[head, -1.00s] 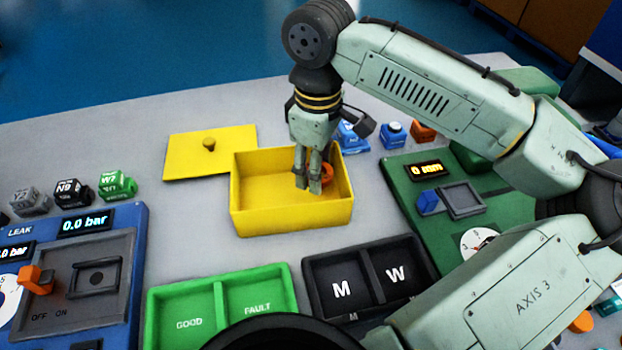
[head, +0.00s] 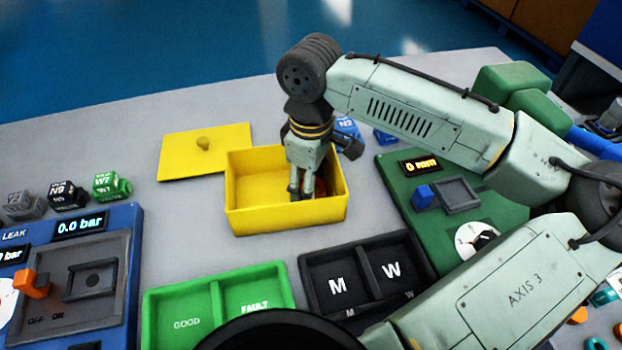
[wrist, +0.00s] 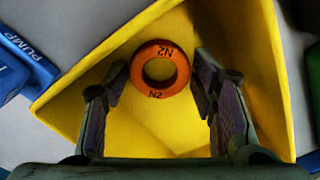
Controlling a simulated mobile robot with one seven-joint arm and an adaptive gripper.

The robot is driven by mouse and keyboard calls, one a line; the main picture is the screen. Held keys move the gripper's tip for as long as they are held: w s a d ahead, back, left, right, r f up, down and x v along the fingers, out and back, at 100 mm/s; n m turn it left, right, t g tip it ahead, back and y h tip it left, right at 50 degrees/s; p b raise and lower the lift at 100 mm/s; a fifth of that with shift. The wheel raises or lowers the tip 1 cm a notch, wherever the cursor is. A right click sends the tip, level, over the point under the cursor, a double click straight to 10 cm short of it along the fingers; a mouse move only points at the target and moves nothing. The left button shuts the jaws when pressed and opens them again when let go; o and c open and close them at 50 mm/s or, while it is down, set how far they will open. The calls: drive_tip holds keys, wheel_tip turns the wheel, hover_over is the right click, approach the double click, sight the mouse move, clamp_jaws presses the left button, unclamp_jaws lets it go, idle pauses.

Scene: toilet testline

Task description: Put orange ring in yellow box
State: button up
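The orange ring (wrist: 142,78), marked N2, is inside the yellow box (wrist: 95,75) in the wrist view and looks to rest on its floor. In the head view only a dim bit of the ring shows behind my fingers. The yellow box (head: 285,221) stands open on the table. My gripper (head: 301,190) points down into the right part of the box. In the wrist view its fingers stand apart on both sides of the ring, with a gap on each side, so it is open and holds nothing.
The yellow lid (head: 190,162) lies flat left of the box. Blue blocks (head: 346,128) stand behind it. A green bin (head: 218,305) and a black M/W bin (head: 365,275) lie in front. A green panel (head: 440,215) is at the right, a blue panel (head: 125,290) at the left.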

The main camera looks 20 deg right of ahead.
drive_tip(key=shift+o, duration=1.1)
wheel_tip(320, 180, up, 13)
drive_tip(key=shift+f, duration=0.2)
